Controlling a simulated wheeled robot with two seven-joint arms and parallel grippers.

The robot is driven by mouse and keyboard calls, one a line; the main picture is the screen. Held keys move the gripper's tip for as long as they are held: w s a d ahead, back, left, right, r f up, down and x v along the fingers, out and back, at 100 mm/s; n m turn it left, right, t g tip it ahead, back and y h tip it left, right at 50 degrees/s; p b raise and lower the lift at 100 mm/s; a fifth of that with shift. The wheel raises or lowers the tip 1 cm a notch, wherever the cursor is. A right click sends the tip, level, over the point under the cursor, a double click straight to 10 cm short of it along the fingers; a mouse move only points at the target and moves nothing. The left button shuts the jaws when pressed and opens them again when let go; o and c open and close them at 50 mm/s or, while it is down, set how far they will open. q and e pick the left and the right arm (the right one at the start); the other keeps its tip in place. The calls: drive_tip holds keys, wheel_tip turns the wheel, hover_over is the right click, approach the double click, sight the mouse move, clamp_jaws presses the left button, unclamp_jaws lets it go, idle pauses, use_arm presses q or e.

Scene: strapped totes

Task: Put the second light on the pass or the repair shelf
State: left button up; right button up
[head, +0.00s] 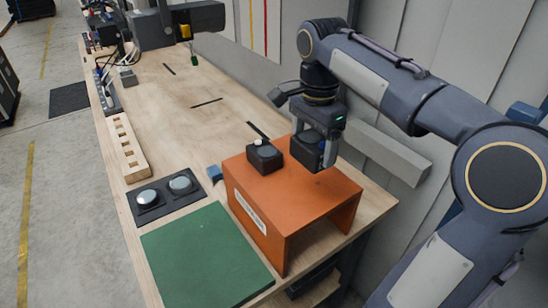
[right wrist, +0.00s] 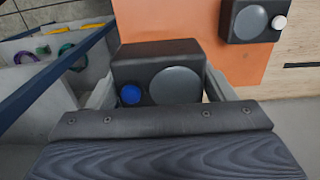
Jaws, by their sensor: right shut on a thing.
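My right gripper (head: 322,135) is shut on a black boxy light (head: 327,155) at the back right part of the orange shelf (head: 290,195). In the right wrist view this light (right wrist: 157,72) has a grey dome and a blue button, with a finger on each side. I cannot tell whether it touches the shelf top. Another black light (head: 264,157) sits on the shelf top to its left; in the right wrist view that light (right wrist: 255,18) shows a grey dome and a white button. My left gripper is not in view.
A green mat (head: 205,258) lies left of the shelf. A black plate (head: 165,195) with two round domes lies behind the mat, near a wooden block (head: 127,150) with holes. A small blue block (head: 215,173) is beside the shelf.

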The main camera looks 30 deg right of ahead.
drive_tip(key=shift+w+f, duration=0.15)
drive_tip(key=shift+f, duration=0.05)
wheel_tip(320, 180, down, 9)
drive_tip(key=shift+f, duration=0.15)
idle(0.3)
drive_tip(key=shift+f, duration=0.2)
drive_tip(key=o, duration=1.3)
wheel_tip(320, 180, up, 12)
drive_tip(key=shift+r, duration=0.2)
drive_tip(key=s+a+f+n+t+y, duration=0.1)
drive_tip(key=s+a+f+n+t, duration=0.1)
drive_tip(key=s+a+f+n, duration=0.2)
drive_tip(key=s+a+f+n+t+y, duration=0.1)
drive_tip(key=s+a+f+n, duration=0.3)
drive_tip(key=s+f+n, duration=0.2)
drive_tip(key=s+a+f+n+t+y, duration=0.1)
drive_tip(key=s+a+f+n+t, duration=0.1)
drive_tip(key=s+a+f+n, duration=0.2)
drive_tip(key=shift+s+a+f+n+t+y, duration=0.2)
drive_tip(key=shift+s+f+n+t+y, duration=0.15)
drive_tip(key=shift+s+f+n, duration=0.3)
